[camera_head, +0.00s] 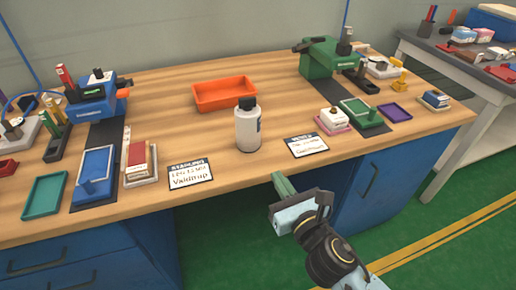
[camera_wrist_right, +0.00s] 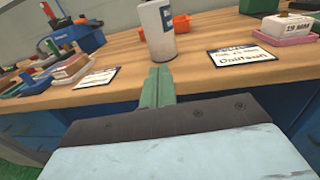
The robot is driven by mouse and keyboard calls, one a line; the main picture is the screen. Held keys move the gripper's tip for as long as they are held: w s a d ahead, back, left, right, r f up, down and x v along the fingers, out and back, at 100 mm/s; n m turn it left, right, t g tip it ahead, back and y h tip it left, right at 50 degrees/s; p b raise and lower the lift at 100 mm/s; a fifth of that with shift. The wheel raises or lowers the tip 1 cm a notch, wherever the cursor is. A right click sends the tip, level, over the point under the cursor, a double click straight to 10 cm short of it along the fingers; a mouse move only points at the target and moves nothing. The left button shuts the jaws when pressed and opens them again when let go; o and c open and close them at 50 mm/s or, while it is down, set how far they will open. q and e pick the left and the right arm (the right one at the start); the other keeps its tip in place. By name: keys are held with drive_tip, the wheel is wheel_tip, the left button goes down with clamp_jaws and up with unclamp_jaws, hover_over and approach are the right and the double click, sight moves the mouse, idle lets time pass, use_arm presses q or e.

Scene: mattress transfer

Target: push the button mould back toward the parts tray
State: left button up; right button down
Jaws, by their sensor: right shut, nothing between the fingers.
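An orange tray (camera_head: 224,93), likely the parts tray, lies at the back middle of the wooden bench. Two flat mould-like blocks with short upright pegs stand on dark strips: a blue one (camera_head: 98,163) at the left and a green one (camera_head: 352,106) at the right. I cannot tell which is the button mould. My right gripper (camera_head: 279,178) is shut and empty at the bench's front edge, below the white bottle and apart from both blocks. Its closed green fingers also show in the wrist view (camera_wrist_right: 158,84). My left gripper is not in view.
A white bottle (camera_head: 248,128) stands upright behind my right gripper, between two label cards (camera_head: 189,173) (camera_head: 307,145). A blue machine (camera_head: 97,102) and a green machine (camera_head: 318,58) stand at the back. Bare wood surrounds the bottle. Blue cabinets (camera_head: 375,185) are below.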

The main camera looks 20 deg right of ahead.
sight(253, 139)
drive_tip(key=w, duration=0.3)
drive_tip(key=w+a+b, duration=0.1)
drive_tip(key=w, duration=0.7)
drive_tip(key=shift+w+a+f, duration=0.1)
drive_tip(key=shift+w+a, duration=0.1)
drive_tip(key=shift+w, duration=0.5)
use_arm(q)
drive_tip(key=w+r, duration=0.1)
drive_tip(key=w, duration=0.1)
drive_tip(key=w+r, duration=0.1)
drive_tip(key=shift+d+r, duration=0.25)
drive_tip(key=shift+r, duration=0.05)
